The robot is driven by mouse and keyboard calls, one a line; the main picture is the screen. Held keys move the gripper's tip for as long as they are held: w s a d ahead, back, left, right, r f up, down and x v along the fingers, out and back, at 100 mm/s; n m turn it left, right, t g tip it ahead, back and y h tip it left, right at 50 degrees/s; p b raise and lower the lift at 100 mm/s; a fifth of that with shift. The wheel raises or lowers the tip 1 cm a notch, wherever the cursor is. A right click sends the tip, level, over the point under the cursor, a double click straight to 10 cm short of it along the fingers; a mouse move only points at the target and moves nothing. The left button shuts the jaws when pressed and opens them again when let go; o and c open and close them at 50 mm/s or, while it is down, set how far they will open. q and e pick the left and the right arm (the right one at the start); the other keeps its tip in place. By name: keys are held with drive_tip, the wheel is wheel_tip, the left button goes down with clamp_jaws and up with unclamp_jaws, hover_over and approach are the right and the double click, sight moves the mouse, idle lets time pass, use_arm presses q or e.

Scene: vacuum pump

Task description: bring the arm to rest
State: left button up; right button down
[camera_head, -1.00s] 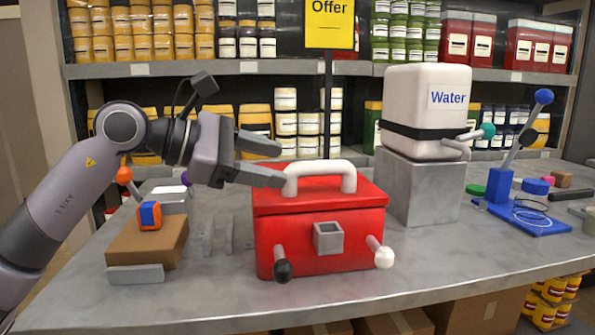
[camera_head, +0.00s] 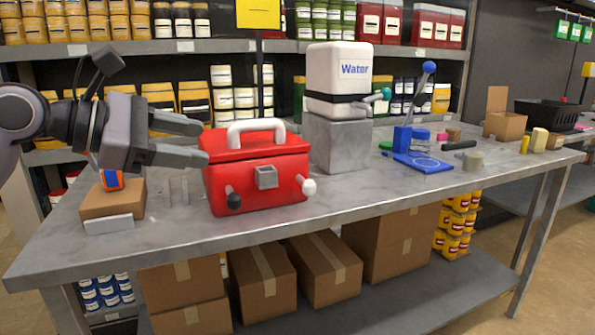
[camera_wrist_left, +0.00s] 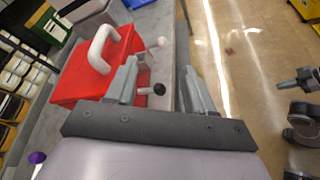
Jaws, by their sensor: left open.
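My left gripper (camera_head: 192,141) is open and empty, its fingers pointing right at the left side of the red box. The red box (camera_head: 240,197) has a white handle on top and a black and a white knob in front. It also shows in the left wrist view (camera_wrist_left: 75,85), left of the fingers. I cannot tell in the head view whether a finger touches it.
The grey table (camera_head: 330,215) holds a water canister (camera_head: 335,75) on a grey block (camera_head: 338,143), a blue pump (camera_head: 425,161) and a brown block (camera_head: 110,203) at the left. Stocked shelves stand behind.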

use_arm(q)
drive_tip(key=s+d+f+n+g+h, duration=0.2)
drive_tip(key=s+d+f+n+h, duration=0.2)
drive_tip(key=d+f+n+h, duration=0.4)
drive_tip(key=s+a+f+n+t+y, duration=0.1)
drive_tip(key=a+f+n+t+y, duration=0.3)
drive_tip(key=f+n, duration=0.6)
drive_tip(key=s+a+f+n+t+y, duration=0.25)
drive_tip(key=f+n+y, duration=0.4)
drive_tip(key=n, duration=0.65)
drive_tip(key=s+a+f+n+t+y, duration=0.1)
drive_tip(key=a+f+n+t+y, duration=0.3)
drive_tip(key=f+n, duration=0.7)
drive_tip(key=s+f+n+g+y, duration=0.3)
drive_tip(key=s+f+n+g, duration=0.45)
drive_tip(key=s+f, duration=0.75)
wheel_tip(320, 180, up, 12)
drive_tip(key=a+n+t+p, duration=0.1)
drive_tip(key=a+n+p, duration=0.1)
drive_tip(key=p, duration=1.3)
drive_tip(key=shift+s+f, duration=0.2)
drive_tip(key=shift+s, duration=0.05)
use_arm(e)
wheel_tip(320, 180, up, 13)
drive_tip(key=d, duration=0.1)
drive_tip(key=shift+s+d, duration=0.15)
drive_tip(key=shift+d, duration=0.05)
